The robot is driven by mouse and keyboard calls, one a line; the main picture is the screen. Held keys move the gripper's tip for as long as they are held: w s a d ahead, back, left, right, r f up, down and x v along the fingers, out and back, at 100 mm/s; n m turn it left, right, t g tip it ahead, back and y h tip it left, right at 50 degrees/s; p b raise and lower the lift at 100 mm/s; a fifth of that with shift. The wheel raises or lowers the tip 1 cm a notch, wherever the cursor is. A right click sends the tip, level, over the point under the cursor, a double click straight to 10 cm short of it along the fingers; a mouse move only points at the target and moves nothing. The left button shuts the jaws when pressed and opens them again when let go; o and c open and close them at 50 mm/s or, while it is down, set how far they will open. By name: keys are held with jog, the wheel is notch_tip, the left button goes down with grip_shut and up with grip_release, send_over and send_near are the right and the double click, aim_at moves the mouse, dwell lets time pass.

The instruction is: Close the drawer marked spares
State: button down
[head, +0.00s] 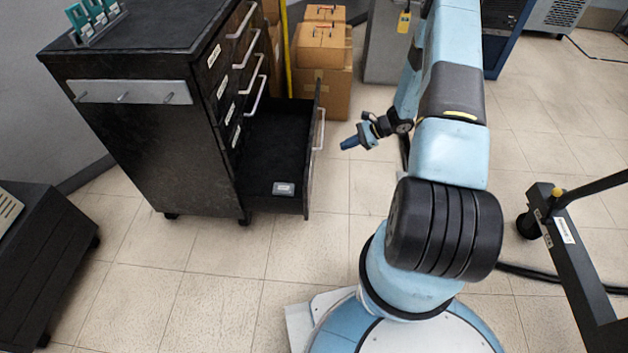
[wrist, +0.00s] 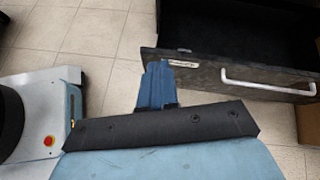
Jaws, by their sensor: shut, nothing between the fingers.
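The black drawer cabinet (head: 160,130) stands at the left in the head view. Its bottom drawer (head: 270,175) is pulled far out to the right, and a small grey item (head: 283,188) lies inside near the front corner. The drawer's front shows in the wrist view (wrist: 240,79), with a white bar handle (wrist: 268,86) and a small label too small to read. The upper drawers (head: 238,65) look shut. My gripper (head: 347,143) is shut and empty, to the right of the open drawer's front and apart from it in the head view. Its blue fingers also show in the wrist view (wrist: 156,82).
Cardboard boxes (head: 322,75) are stacked behind the open drawer, beside a yellow pole (head: 286,50). A dark wheeled frame (head: 575,255) stands at the right. A low black unit (head: 45,250) is at the left. Tiled floor (head: 225,290) in front of the cabinet is clear.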

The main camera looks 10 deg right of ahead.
jog(key=s+f+m+t, duration=0.1)
jog(key=s+f+m, duration=0.25)
jog(key=f, duration=0.85)
jog(key=a+r+x, duration=0.1)
jog(key=x, duration=1.2)
jog(key=shift+w+a+t, duration=0.2)
jog(key=shift+w+t, duration=0.1)
jog(key=shift+w, duration=0.05)
jog(key=shift+r, duration=0.1)
